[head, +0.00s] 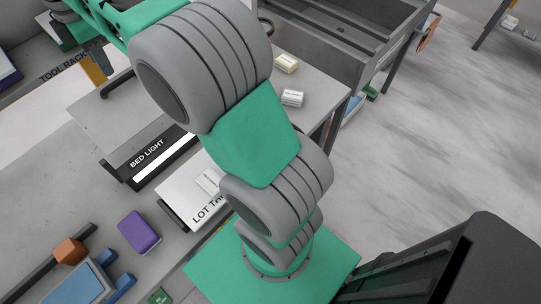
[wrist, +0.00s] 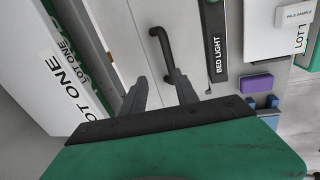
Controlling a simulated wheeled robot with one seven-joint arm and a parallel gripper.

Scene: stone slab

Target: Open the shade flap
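The likely shade flap is a pale grey panel (head: 150,100) at the upper left in the head view. It carries a dark bar handle (head: 117,84) and sits beside the strip marked BED LIGHT (head: 150,158). In the wrist view the same panel (wrist: 135,30) fills the top middle, with its curved black handle (wrist: 171,52) standing up from it. My gripper (wrist: 158,82) is open and empty, its two dark fingers apart. The fingertips are just below the handle, the right one close to its lower end. I cannot tell whether they touch.
A purple block (head: 139,232) and a blue tray-like object (head: 78,284) lie on the grey slab. A white LOT box (head: 185,195) stands near my arm. In the wrist view a LOT ONE box (wrist: 45,75) rises close on the left. Open floor (head: 440,130) lies to the right.

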